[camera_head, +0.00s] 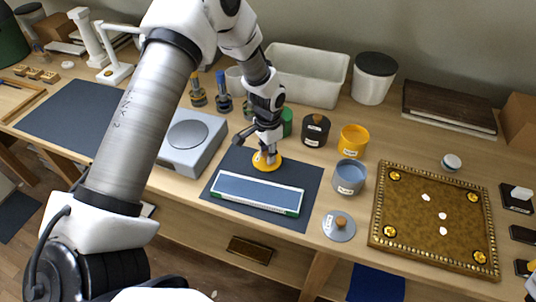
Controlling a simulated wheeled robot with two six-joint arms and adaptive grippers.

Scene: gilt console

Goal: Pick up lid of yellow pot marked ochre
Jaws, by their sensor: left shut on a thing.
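The yellow lid (272,167) is a flat round disc over the dark mat, just behind the blue and white panel. My left gripper (266,154) reaches down from above and is shut on the middle of the lid, hiding its knob. I cannot tell whether the lid touches the mat or is slightly above it. The yellow pot (352,145) stands to the right with its top open and a white label on its side, too small to read. My right gripper is out of view.
A blue-grey open pot (349,180) and its loose grey lid (338,229) are at the right. A dark lidded pot (315,133) stands behind. The panel (256,194) lies on the mat (309,205). An ornate brown board (427,247) is further right; a grey scale-like box (190,145) is left.

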